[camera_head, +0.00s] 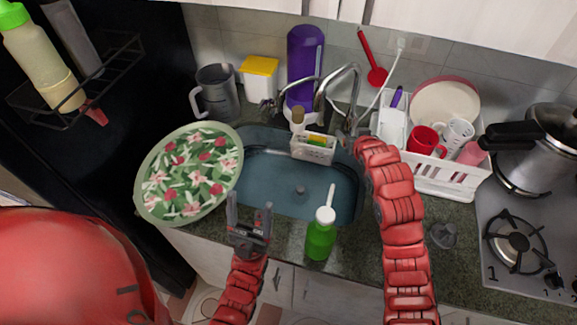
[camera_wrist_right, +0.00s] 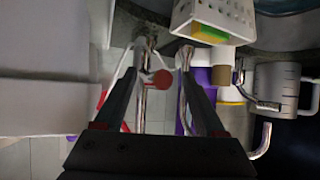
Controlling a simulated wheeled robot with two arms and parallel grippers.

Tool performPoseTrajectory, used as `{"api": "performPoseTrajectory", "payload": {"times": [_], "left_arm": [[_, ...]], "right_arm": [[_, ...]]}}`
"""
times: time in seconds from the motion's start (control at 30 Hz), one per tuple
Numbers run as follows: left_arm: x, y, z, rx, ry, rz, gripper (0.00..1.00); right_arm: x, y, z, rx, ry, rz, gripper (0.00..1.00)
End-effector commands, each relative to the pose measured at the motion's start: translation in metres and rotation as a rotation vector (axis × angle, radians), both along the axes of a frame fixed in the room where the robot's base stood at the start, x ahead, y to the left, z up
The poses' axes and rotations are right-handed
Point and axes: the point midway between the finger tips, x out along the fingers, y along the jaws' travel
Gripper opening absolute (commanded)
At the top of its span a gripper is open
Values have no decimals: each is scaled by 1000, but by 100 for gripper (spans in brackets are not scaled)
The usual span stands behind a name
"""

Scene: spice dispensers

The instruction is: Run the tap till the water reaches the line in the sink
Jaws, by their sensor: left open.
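The sink (camera_head: 285,190) is a blue-grey basin with a drain in its floor. I cannot make out a water surface, a line or running water. The chrome tap (camera_head: 320,100) stands behind it, and its curved pipe also shows in the right wrist view (camera_wrist_right: 141,105). My right arm reaches up along the sink's right side to the tap base, where its gripper is mostly hidden in the head view. In the right wrist view my right gripper (camera_wrist_right: 164,50) is open, its fingertips near the tap's base; contact is unclear. My left gripper (camera_head: 250,222) is open and empty at the sink's front left.
A white sponge caddy (camera_head: 313,154) sits at the sink's back edge. A green soap bottle (camera_head: 321,238) stands in front. A floral plate (camera_head: 190,172) overlaps the left rim. A white dish rack (camera_head: 440,172) stands right, beside the stove. A red ladle (camera_head: 376,75) hangs behind.

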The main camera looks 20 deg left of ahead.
Motion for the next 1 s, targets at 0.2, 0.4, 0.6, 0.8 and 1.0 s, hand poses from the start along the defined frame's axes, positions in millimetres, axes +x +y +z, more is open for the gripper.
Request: {"api": "performPoseTrajectory", "payload": {"times": [0.2, 0.4, 0.6, 0.8, 1.0], "left_arm": [[0, 0, 0, 0, 0, 0, 73], [0, 0, 6, 0, 0, 0, 73], [0, 0, 14, 0, 0, 0, 73], [0, 0, 22, 0, 0, 0, 73], [0, 0, 26, 0, 0, 0, 73]], "right_arm": [[1, -1, 1, -1, -1, -3, 75], [-7, -5, 7, -3, -3, -2, 75], [-24, -11, 20, -1, -5, -3, 75], [-42, -18, 30, -2, -1, -3, 75], [-54, -23, 38, -1, -4, -3, 75]]}}
